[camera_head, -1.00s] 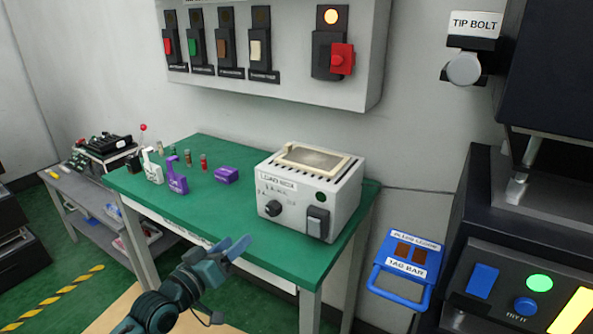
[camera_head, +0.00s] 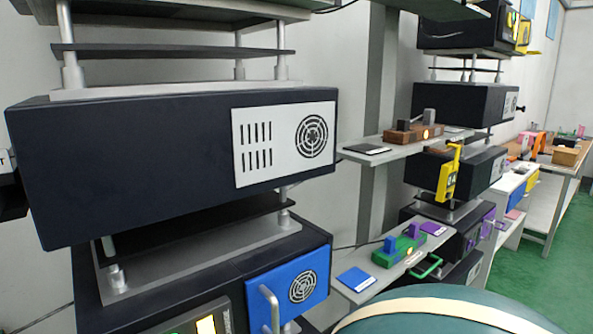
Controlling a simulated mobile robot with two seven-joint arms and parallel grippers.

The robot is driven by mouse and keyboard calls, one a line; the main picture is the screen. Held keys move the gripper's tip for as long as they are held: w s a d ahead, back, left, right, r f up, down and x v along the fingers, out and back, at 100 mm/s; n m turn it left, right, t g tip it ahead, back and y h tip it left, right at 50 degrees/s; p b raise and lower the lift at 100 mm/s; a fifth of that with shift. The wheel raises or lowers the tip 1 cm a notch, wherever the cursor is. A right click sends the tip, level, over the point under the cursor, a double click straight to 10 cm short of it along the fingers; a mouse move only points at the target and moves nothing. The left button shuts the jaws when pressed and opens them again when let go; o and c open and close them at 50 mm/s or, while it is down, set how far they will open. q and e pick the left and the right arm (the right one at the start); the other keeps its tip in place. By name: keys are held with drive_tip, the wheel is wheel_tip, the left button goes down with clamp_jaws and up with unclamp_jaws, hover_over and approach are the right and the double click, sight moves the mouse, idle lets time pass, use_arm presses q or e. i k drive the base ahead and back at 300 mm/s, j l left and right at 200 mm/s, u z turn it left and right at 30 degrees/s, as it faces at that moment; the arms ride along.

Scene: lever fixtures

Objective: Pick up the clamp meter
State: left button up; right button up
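I cannot make out a clamp meter for certain in the head view. A yellow upright object (camera_head: 448,173) with a slim body and a narrow top shows right of centre, in front of a dark cabinet; I cannot tell whether it is a device or a handle. Neither of my grippers is in view.
Large dark cabinets (camera_head: 130,175) fill the left. A grey shelf (camera_head: 445,140) holds a brown block (camera_head: 413,134); a lower shelf holds a green block (camera_head: 398,250) and a blue pad (camera_head: 356,279). Benches (camera_head: 550,165) stand far right, with open green floor (camera_head: 570,260) before them.

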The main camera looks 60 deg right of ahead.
sight(448, 172)
drive_tip(key=z, duration=2.8)
drive_tip(key=i+l+u, duration=0.1)
drive_tip(key=l, duration=0.3)
drive_tip(key=i+l+u, duration=0.1)
drive_tip(key=i+l, duration=0.25)
